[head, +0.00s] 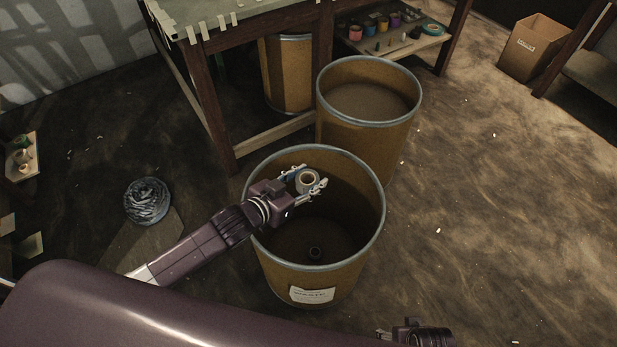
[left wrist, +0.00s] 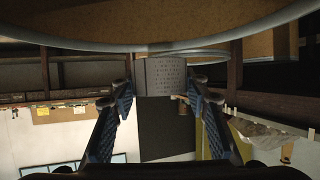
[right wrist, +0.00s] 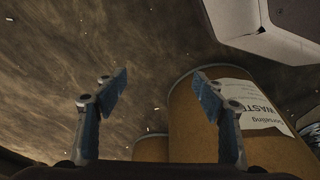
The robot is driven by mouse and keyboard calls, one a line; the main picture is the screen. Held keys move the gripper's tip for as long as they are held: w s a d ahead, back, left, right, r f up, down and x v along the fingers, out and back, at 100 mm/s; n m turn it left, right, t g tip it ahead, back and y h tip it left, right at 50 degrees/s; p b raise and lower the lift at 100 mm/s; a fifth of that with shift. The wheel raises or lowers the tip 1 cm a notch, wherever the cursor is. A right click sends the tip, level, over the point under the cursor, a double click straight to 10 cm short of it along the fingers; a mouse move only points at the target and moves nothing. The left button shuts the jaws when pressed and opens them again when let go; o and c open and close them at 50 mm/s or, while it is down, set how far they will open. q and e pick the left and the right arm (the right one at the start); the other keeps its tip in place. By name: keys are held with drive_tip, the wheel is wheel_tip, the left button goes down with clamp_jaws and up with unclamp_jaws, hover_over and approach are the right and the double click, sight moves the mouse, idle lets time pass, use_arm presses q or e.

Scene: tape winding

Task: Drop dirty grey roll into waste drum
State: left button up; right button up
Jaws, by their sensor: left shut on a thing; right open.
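The dirty grey roll (head: 307,182) is held by my left gripper (head: 306,185), which is shut on it over the open mouth of the waste drum (head: 345,283). The drum is brown with a metal rim and a white label on its front. In the left wrist view a grey speckled surface, likely the roll (left wrist: 166,76), shows between the fingertips. My right gripper (right wrist: 160,90) is open and empty beside the drum, whose labelled wall (right wrist: 188,115) shows in the right wrist view. In the head view only part of the right gripper shows at the bottom edge.
A wrapped grey bundle (head: 147,202) lies at left. The right floor is mostly clear.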

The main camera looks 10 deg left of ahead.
sight(308, 187)
use_arm(q)
wheel_tip(308, 187, down, 2)
drive_tip(key=shift+f+b, duration=0.15)
drive_tip(key=shift+b, duration=1.1)
drive_tip(key=shift+f+b, duration=0.85)
drive_tip(key=shift+b, duration=0.2)
drive_tip(key=shift+f+b, duration=0.9)
drive_tip(key=shift+b, duration=0.15)
use_arm(e)
wheel_tip(308, 187, up, 17)
drive_tip(key=t, duration=0.1)
drive_tip(key=shift+w+d+f, duration=0.15)
drive_tip(key=shift+w, duration=0.2)
use_arm(q)
drive_tip(key=o, duration=1.2)
